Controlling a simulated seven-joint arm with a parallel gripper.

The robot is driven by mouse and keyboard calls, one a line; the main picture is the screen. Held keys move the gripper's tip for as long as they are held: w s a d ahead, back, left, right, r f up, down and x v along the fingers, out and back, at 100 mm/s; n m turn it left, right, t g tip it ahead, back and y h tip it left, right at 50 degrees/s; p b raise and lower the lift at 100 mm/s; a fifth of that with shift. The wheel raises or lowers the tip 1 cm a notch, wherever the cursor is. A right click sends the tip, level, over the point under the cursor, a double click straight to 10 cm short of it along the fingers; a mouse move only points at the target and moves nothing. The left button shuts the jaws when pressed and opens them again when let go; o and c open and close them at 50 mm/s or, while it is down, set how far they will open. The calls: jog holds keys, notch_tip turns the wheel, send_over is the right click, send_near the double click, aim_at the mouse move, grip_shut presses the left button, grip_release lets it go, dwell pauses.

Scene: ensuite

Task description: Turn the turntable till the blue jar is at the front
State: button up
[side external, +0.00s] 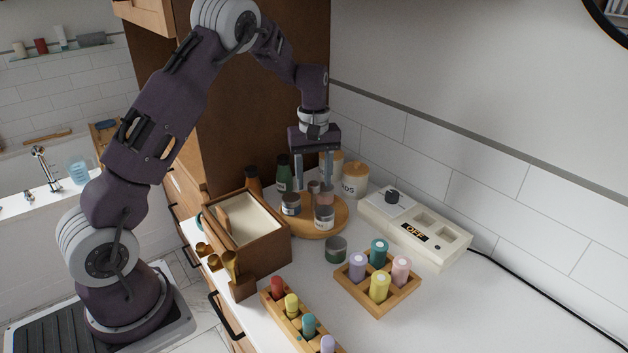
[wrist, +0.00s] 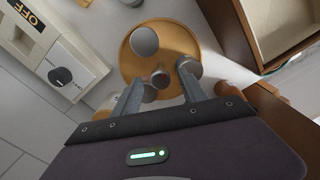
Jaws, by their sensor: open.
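The turntable (side external: 318,231) is a round wooden disc on the white counter; its rim also shows in the wrist view (wrist: 127,62). Small grey-lidded jars stand on it: a left jar (side external: 291,205) with a dark bluish band, a front-right jar (side external: 324,218) with a pale label, and a pinkish one (side external: 326,198) behind. I cannot tell for sure which is the blue jar. My gripper (side external: 313,184) points down over the turntable, open, its fingers apart. In the wrist view a small round-topped post (wrist: 160,78) shows between the fingertips; contact cannot be told.
A brown wooden box (side external: 262,245) stands close left of the turntable. A green-banded jar (side external: 336,250) and a wooden tray of coloured bottles (side external: 378,296) are in front. A white switch panel (side external: 415,230) is to the right. Bottles and canisters (side external: 355,180) stand behind. The right front counter is clear.

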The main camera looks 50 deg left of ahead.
notch_tip(320, 180, up, 6)
jog(key=shift+r, duration=0.1)
jog(key=shift+d+r, duration=0.15)
jog(key=shift+r, duration=0.05)
jog(key=s+d+r+m+t, duration=0.3)
jog(key=s+d+r+m, duration=0.4)
jog(key=s+d+r, duration=0.7)
jog(key=s+d+f+m+t, duration=0.2)
jog(key=s+m, duration=0.4)
jog(key=s, duration=0.9)
jog(key=shift+s+f+t, duration=0.3)
jog(key=shift+f, duration=0.25)
